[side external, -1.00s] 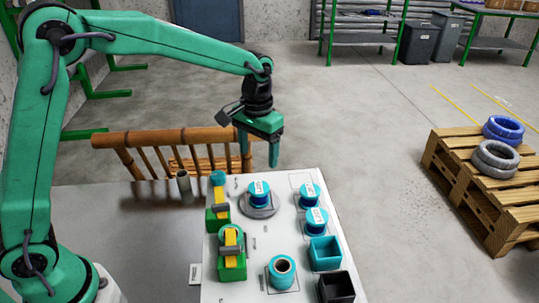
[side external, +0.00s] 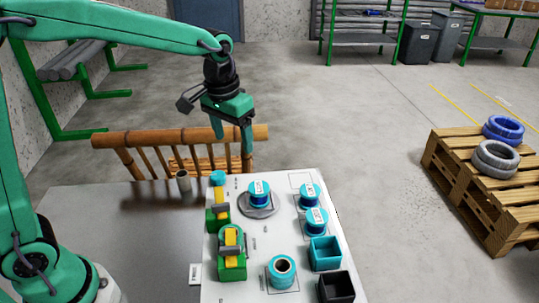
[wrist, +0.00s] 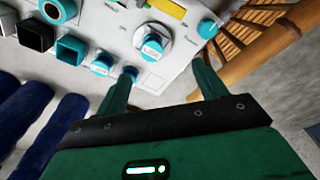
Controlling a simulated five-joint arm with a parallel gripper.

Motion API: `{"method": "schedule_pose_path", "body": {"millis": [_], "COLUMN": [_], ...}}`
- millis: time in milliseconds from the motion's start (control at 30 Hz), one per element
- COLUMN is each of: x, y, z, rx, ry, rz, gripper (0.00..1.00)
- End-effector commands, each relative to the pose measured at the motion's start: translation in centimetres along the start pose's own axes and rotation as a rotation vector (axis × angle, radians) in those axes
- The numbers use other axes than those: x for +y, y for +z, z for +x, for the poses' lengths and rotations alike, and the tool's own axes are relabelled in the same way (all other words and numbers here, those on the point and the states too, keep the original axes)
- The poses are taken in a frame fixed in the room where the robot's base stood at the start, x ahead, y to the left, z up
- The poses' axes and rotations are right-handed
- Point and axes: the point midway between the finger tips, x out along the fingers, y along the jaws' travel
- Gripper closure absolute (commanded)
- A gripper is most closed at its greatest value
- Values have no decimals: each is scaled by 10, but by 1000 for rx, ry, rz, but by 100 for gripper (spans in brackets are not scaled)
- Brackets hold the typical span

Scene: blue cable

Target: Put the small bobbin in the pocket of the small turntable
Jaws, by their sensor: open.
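A grey round turntable (side external: 260,212) sits on the white board, with a teal-rimmed, dark blue bobbin (side external: 258,192) with a white label on top of it. That bobbin also shows in the wrist view (wrist: 153,42). Two similar labelled bobbins stand at the right of the board, a back one (side external: 309,193) and a front one (side external: 316,219). I cannot tell by size which is the small one. My gripper (side external: 232,148) is open and empty, in the air behind the board's back-left edge. In the wrist view its fingers (wrist: 160,82) spread apart with nothing between them.
A teal open box (side external: 325,252), a black box (side external: 336,287) and a teal spool (side external: 282,271) stand at the front. Green fixtures with yellow parts (side external: 231,258) line the board's left. A bamboo railing (side external: 180,138) runs behind. A small cup (side external: 184,181) stands on the grey table.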

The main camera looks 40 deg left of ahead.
Motion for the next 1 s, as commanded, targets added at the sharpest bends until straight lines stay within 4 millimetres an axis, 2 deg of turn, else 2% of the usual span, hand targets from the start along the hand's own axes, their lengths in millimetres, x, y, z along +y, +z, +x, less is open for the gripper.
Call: {"method": "schedule_pose_path", "body": {"millis": [33, 200, 500, 767, 1000], "x": [-5, -20, -41, -56, -65], "y": [9, 37, 92, 140, 176], "z": [-10, -33, -59, -66, -62], "rx": [21, 82, 189, 282, 353], "ry": [2, 7, 7, -1, -12], "rz": [-1, -1, 0, 1, 2], "gripper": [29, 29, 29, 29, 29]}}
